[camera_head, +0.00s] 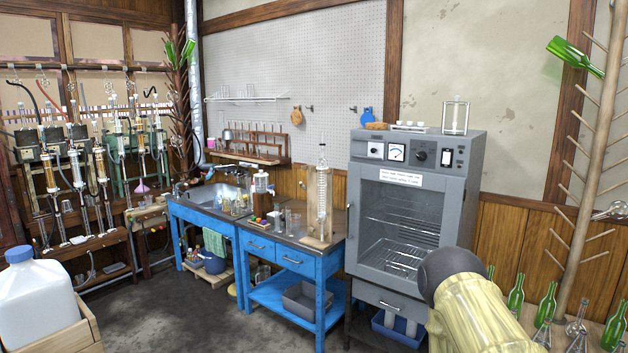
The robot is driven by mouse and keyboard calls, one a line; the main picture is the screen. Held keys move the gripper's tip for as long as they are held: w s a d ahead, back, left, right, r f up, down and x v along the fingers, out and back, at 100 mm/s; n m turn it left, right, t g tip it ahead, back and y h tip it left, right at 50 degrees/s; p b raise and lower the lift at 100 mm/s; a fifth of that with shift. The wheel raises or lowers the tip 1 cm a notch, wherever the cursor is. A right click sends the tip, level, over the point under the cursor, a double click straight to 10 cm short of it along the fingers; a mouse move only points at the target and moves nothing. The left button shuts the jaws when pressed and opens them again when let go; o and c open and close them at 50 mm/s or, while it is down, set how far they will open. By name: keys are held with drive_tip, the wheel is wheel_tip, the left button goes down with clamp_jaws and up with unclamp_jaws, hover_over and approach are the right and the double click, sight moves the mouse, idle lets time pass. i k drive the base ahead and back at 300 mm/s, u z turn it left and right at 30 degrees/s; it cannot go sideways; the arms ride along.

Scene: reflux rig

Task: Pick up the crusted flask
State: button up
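I cannot tell which piece of glassware is the crusted flask; no crust can be made out at this size. Several small clear flasks (577,328) stand at the lower right edge, among green bottles. Other small glassware (240,207) stands by the sink, too small to tell apart. A pale yellow link of my arm (475,318) with a dark rounded end rises at the lower right, in front of the oven. My gripper is not in view.
A grey oven (463,190) stands right of the blue bench (329,266), which carries a tall glass column (322,195). A wooden drying rack (592,170) rises at the right. A white jug (38,305) sits in a crate at the lower left. The floor before the bench is clear.

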sight(238, 195)
drive_tip(key=z, duration=0.55)
drive_tip(key=i, duration=2.35)
drive_tip(key=u, duration=2)
drive_tip(key=i, duration=3.1)
drive_tip(key=z, duration=1.2)
